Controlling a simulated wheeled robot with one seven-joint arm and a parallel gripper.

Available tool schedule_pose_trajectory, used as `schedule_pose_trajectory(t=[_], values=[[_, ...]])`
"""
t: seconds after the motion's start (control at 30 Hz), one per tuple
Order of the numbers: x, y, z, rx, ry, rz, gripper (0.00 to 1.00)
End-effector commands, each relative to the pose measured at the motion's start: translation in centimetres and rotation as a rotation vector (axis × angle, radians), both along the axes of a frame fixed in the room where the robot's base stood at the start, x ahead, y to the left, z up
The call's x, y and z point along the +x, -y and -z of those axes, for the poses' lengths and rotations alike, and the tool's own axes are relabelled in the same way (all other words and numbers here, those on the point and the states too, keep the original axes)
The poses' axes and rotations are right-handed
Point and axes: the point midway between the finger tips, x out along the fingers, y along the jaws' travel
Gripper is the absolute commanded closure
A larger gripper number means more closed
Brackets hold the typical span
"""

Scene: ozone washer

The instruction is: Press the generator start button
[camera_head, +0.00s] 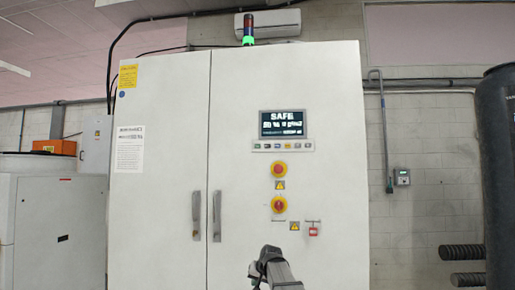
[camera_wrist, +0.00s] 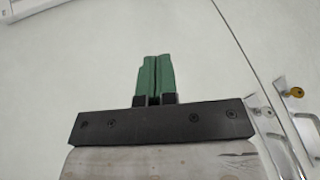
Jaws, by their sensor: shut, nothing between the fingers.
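A tall white cabinet (camera_head: 330,90) faces me in the head view. Its dark display (camera_head: 283,124) reads "SAFE". A row of small buttons (camera_head: 283,146) lies right under the display; I cannot read which is the generator start button. My gripper shows in the wrist view with two green fingers (camera_wrist: 154,62) shut together and nothing between them. They point at a plain white surface. In the head view the end of my arm (camera_head: 270,264) is low in front of the right door, below the buttons and apart from them in the picture. The fingertips are not clear there.
Two door handles (camera_head: 196,215) (camera_head: 217,216) stand left of my arm; handles (camera_wrist: 306,128) and a yellow key (camera_wrist: 296,92) show in the wrist view. A dark tank (camera_head: 497,150) stands at the right.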

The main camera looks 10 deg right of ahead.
Motion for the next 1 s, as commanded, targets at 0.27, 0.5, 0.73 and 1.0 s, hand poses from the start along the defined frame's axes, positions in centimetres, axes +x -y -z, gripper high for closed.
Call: schedule_pose_trajectory(t=[0.27, 0.5, 0.73, 1.0], values=[[4.2, 0.0, -10.5, 0.077, 0.136, 0.015, 1.00], [6.3, 0.0, -19.9, 0.143, 0.250, 0.022, 1.00], [7.4, 0.1, -29.4, 0.205, 0.359, 0.022, 1.00], [7.4, 0.1, -40.8, 0.280, 0.483, 0.016, 1.00]])
